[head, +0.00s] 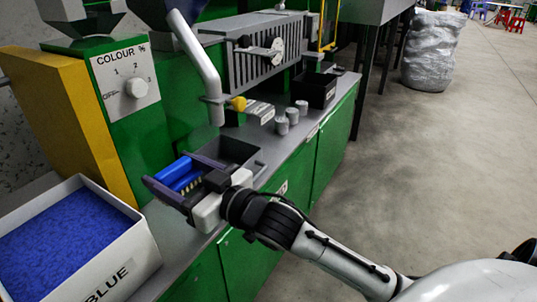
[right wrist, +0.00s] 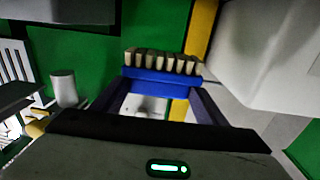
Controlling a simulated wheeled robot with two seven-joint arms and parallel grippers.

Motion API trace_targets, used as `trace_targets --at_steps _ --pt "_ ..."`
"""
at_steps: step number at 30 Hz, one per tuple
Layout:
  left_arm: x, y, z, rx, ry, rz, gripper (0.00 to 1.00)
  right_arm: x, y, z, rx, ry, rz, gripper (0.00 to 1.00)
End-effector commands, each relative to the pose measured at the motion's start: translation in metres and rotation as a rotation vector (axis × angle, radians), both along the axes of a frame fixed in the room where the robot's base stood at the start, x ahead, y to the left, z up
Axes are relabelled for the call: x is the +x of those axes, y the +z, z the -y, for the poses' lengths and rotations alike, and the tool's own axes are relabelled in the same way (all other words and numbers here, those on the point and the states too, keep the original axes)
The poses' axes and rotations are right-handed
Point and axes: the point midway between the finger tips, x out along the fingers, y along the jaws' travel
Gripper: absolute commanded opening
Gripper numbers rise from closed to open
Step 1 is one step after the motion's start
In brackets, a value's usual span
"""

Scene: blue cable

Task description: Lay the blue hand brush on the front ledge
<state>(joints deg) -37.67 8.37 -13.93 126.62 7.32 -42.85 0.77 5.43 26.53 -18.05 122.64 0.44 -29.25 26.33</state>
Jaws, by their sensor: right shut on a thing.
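The blue hand brush (head: 178,171) is between the two dark fingers of my right gripper (head: 187,176), and its pale bristles show in the head view. The right wrist view also shows the brush (right wrist: 160,82) across the fingertips of my right gripper (right wrist: 158,100), bristles at the top of the picture. The gripper is shut on it. The grey front ledge (head: 292,150) runs along the green machine; the brush is held over its near part, and I cannot tell the exact height. My left gripper is not in view.
A white box of blue granules (head: 125,262) stands at the left, close to the brush. A dark open tray (head: 240,152) lies just behind my gripper. Several grey cylinders (head: 282,125) and a black bin (head: 315,90) stand farther along the ledge. A bent grey pipe (head: 205,65) rises behind.

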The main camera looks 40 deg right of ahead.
Motion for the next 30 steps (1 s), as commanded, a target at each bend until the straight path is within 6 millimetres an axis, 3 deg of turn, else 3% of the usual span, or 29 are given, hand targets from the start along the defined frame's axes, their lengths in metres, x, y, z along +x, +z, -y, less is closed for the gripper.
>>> trace_targets --at_steps 1,8,16,23,30 --pt "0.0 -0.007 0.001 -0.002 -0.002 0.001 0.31 0.004 -0.001 -0.002 0.0 0.013 0.005 0.42" --pt "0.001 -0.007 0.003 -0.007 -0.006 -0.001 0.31 0.008 0.005 -0.006 0.001 0.038 -0.001 0.42" --pt "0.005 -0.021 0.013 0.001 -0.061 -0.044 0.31 0.008 -0.043 -0.006 0.001 0.037 -0.006 0.42" --pt "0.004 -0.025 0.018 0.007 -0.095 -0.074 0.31 0.008 -0.062 -0.006 0.002 0.038 -0.003 0.42" --pt "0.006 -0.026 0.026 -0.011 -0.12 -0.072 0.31 0.007 -0.095 -0.006 0.001 0.038 -0.005 0.42"
